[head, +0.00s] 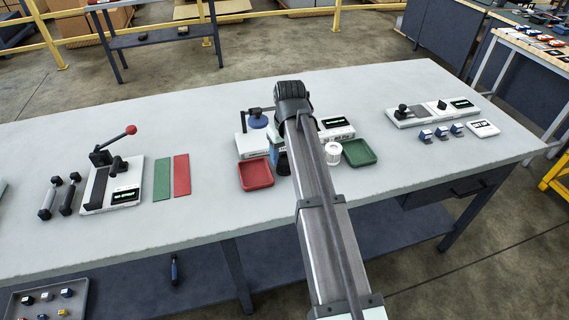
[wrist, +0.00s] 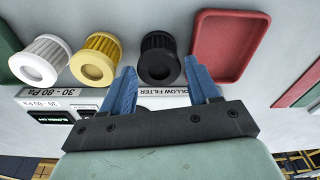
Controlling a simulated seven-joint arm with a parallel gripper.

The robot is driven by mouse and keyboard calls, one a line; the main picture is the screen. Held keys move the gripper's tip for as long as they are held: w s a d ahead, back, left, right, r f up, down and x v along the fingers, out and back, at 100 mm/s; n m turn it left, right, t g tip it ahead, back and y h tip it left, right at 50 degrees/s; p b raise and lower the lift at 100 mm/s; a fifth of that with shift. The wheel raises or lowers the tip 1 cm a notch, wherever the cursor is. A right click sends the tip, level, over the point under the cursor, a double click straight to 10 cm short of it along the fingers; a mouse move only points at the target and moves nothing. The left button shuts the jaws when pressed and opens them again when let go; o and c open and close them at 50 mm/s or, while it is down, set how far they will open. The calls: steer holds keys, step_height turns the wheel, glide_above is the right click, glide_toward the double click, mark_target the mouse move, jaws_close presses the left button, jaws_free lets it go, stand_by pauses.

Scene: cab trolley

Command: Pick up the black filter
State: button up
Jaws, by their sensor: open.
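The black filter (wrist: 159,58) is a ribbed cylinder with a round hole in its near end. In the wrist view it stands on the table just beyond my gripper (wrist: 163,85), roughly between the lines of the two blue fingers. My gripper is open, with nothing between its fingers. A yellow filter (wrist: 95,60) stands left of the black one in the wrist view, and a white filter (wrist: 40,60) is farther left. The white filter also shows in the head view (head: 333,153).
A red tray (wrist: 226,45) lies close to the right of the black filter in the wrist view. A green tray (head: 358,152) is right of my arm in the head view. A label strip and a small display (wrist: 50,116) lie near the fingers.

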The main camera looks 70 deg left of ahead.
mark_target(285, 157)
steer(key=shift+a+f, duration=0.2)
steer(key=shift+f, duration=0.95)
steer(key=shift+a+f, duration=0.15)
steer(key=shift+f, duration=0.95)
steer(key=shift+c, duration=0.4)
steer(key=c, duration=0.6)
steer(key=shift+r, duration=0.15)
